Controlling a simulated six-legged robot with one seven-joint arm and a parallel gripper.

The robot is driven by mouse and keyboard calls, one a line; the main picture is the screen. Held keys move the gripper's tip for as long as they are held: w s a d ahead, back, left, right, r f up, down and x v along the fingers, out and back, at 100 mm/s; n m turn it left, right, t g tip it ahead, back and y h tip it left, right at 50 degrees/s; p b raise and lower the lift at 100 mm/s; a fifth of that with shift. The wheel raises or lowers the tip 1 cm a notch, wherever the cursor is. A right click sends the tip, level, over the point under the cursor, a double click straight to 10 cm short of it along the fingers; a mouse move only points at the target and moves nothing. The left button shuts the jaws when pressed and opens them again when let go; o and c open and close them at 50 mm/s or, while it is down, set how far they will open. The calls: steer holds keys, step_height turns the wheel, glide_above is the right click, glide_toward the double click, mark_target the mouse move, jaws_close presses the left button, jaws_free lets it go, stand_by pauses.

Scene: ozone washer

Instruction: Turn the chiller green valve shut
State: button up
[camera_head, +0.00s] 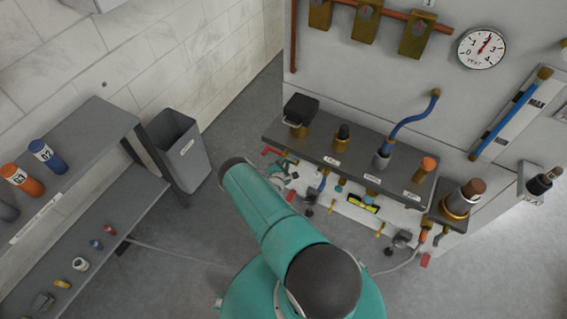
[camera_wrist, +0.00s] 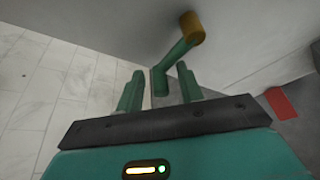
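The green valve handle (camera_wrist: 174,56) shows in the wrist view as a bent green lever with a brass-coloured end (camera_wrist: 192,27), beside a pale panel. My gripper (camera_wrist: 160,71) is open, with its two green fingers apart. The lower part of the lever appears between the fingertips in the picture; I cannot tell whether either finger touches it. In the head view my teal arm covers the middle, and my gripper (camera_head: 284,177) is small beyond it, low at the front of the bench. I cannot pick out the green valve there.
A grey shelf (camera_head: 318,147) with several fittings stands above the low equipment. A grey bin (camera_head: 181,150) and a shelving unit (camera_head: 75,135) stand to the left. A red part (camera_wrist: 281,103) lies right of my fingers in the wrist view. Grey floor (camera_head: 170,245) is open at lower left.

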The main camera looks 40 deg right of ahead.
jaws_close()
